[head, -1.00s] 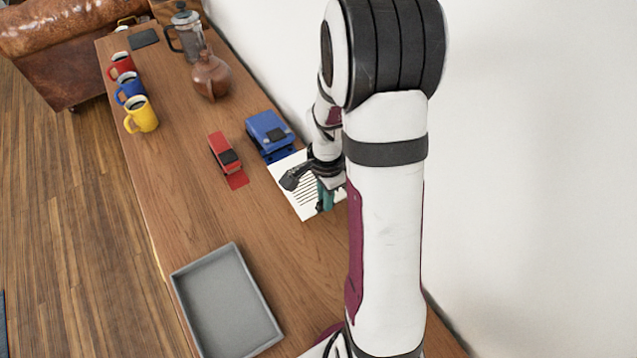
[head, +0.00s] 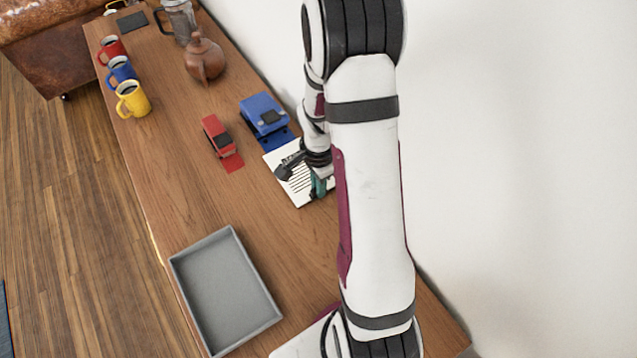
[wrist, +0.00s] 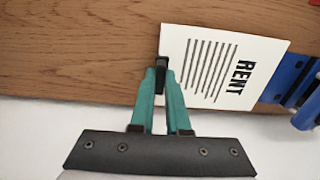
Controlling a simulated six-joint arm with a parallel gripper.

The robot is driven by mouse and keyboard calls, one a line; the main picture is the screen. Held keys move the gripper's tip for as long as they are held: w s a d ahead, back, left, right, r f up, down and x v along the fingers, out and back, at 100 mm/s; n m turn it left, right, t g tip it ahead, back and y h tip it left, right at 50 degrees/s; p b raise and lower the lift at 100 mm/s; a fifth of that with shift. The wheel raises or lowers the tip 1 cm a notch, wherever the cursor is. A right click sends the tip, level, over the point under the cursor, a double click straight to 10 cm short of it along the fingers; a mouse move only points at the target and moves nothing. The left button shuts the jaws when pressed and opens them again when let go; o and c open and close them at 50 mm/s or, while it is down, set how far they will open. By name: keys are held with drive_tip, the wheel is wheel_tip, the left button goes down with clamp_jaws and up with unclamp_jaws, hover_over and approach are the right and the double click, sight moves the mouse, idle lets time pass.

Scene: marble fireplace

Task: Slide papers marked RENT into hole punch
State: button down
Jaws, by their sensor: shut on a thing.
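The white papers marked RENT (wrist: 225,65) lie flat at the table's wall side, and they also show in the head view (head: 290,178). My gripper (wrist: 161,68) is shut on the papers at the edge away from the heading; in the head view my gripper (head: 318,186) is partly hidden by my arm. The blue hole punch (head: 264,115) stands just beyond the papers. In the wrist view the hole punch (wrist: 295,88) is at the right edge, beside the RENT end. I cannot tell whether the paper edge is inside its slot.
A red stapler (head: 218,138) sits left of the hole punch. A grey tray (head: 272,318) lies nearer. Red (head: 111,49), blue (head: 122,73) and yellow (head: 133,99) mugs line the left edge. A brown teapot (head: 204,60) and glass press (head: 180,22) stand farther back. The wall bounds the right.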

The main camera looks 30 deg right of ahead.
sight(306, 177)
drive_tip(key=shift+w, duration=0.15)
drive_tip(key=shift+w, duration=0.85)
drive_tip(key=shift+w, duration=0.15)
drive_tip(key=shift+w, duration=0.7)
drive_tip(key=shift+w, duration=0.15)
drive_tip(key=shift+w, duration=0.45)
drive_tip(key=shift+w, duration=0.25)
drive_tip(key=shift+f, duration=0.25)
